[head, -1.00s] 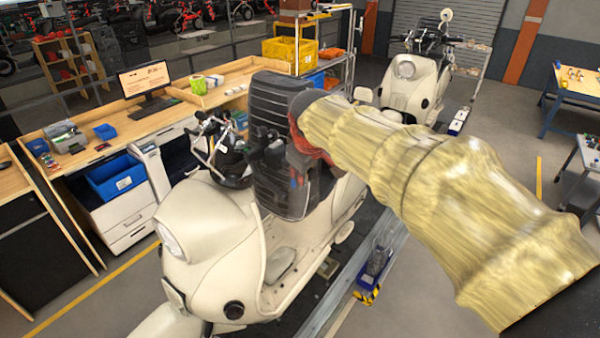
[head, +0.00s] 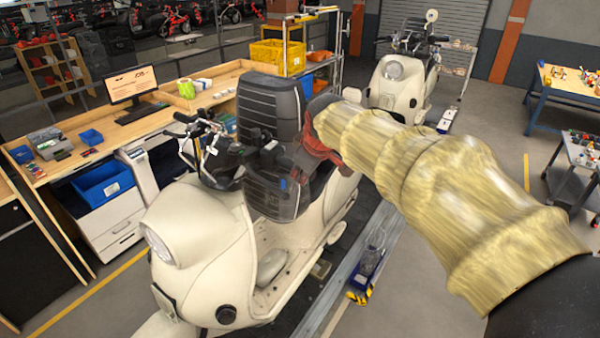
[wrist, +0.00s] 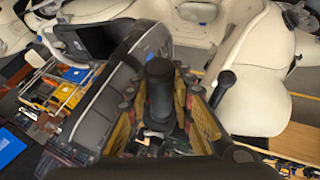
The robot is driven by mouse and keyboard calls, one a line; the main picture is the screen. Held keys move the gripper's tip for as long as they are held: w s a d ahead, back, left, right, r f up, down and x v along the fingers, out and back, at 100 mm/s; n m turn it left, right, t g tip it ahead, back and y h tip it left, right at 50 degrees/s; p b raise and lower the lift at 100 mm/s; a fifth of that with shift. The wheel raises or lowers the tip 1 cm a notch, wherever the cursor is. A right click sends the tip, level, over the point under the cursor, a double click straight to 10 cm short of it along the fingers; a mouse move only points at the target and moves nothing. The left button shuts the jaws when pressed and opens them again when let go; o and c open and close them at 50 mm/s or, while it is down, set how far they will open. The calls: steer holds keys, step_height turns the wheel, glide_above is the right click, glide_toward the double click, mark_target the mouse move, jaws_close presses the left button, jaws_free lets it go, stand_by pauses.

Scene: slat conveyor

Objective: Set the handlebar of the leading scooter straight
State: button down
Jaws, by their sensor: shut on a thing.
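The leading scooter (head: 190,235) is cream and stands in front of me, its headlamp facing the lower left in the head view. Its dark handlebar (head: 205,147) shows one free end with a grip and lever; the other end is hidden behind my gripper and wrist. In the wrist view, the fingers of my gripper (wrist: 162,110) stand on both sides of an upright black handlebar grip (wrist: 160,80) and are shut on it. A black display panel (wrist: 88,38) is beside it. From these views I cannot tell the exact angle of the handlebar.
A second cream scooter (head: 400,85) stands farther back on the line. A workbench (head: 90,125) with a monitor (head: 134,83) and blue bins runs along the left. A blue box (head: 368,268) sits beside the conveyor at right.

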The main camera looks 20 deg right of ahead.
steer(key=shift+w+d+f+b, duration=0.3)
steer(key=shift+d+f+b, duration=0.15)
steer(key=shift+d+f, duration=0.25)
steer(key=shift+w+d+f+n+y+b, duration=0.3)
steer(key=shift+d+b, duration=0.1)
steer(key=shift+b, duration=0.1)
steer(key=shift+w+d+f+n+y+b, duration=0.15)
steer(key=shift+d+f+n+y+b, duration=0.1)
steer(key=shift+d+b, duration=0.2)
steer(key=c, duration=1.5)
jaws_free()
steer(key=shift+w+a+r, duration=0.1)
steer(key=shift+r, duration=0.15)
steer(key=v, duration=1.2)
steer(key=shift+f, duration=0.1)
